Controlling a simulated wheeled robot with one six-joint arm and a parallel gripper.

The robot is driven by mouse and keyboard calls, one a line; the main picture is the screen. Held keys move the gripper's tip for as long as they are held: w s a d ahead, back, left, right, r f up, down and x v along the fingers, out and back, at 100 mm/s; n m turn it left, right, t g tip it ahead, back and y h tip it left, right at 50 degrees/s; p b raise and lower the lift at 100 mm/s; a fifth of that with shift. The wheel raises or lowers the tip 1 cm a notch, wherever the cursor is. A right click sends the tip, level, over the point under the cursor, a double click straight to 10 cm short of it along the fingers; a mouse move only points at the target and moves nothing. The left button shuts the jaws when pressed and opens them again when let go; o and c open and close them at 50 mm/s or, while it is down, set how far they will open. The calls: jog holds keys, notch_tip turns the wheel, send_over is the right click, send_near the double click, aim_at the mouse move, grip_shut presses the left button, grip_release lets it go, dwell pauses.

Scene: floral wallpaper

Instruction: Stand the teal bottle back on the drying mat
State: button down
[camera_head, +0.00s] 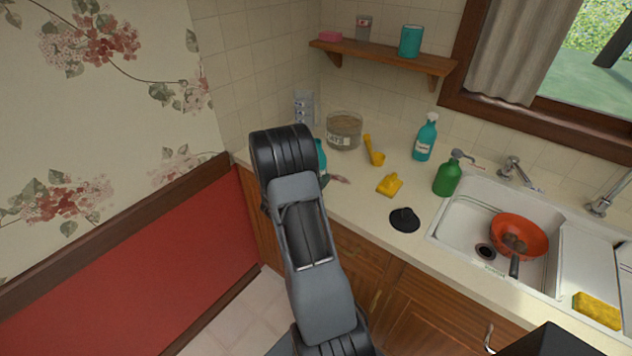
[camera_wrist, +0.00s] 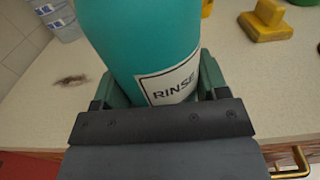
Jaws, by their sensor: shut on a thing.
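The teal bottle (camera_wrist: 140,40) has a white label reading RINSE and fills the middle of the wrist view. My gripper (camera_wrist: 160,88) is shut on it, with one green finger on each side. In the head view only a teal sliver of the bottle (camera_head: 321,156) shows beside my arm, over the left end of the counter. I cannot make out a drying mat in either view.
Close by are a glass jar (camera_head: 344,131), a yellow scoop (camera_head: 374,150), a yellow block-like item (camera_head: 389,184) and a black stopper (camera_head: 404,219). A teal spray bottle (camera_head: 425,140) and green dispenser (camera_head: 447,178) stand near the sink (camera_head: 455,222). A shelf (camera_head: 385,56) hangs above.

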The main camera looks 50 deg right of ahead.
jog(key=shift+f, duration=1.4)
jog(key=shift+f, duration=0.15)
jog(key=shift+c, duration=0.7)
grip_release()
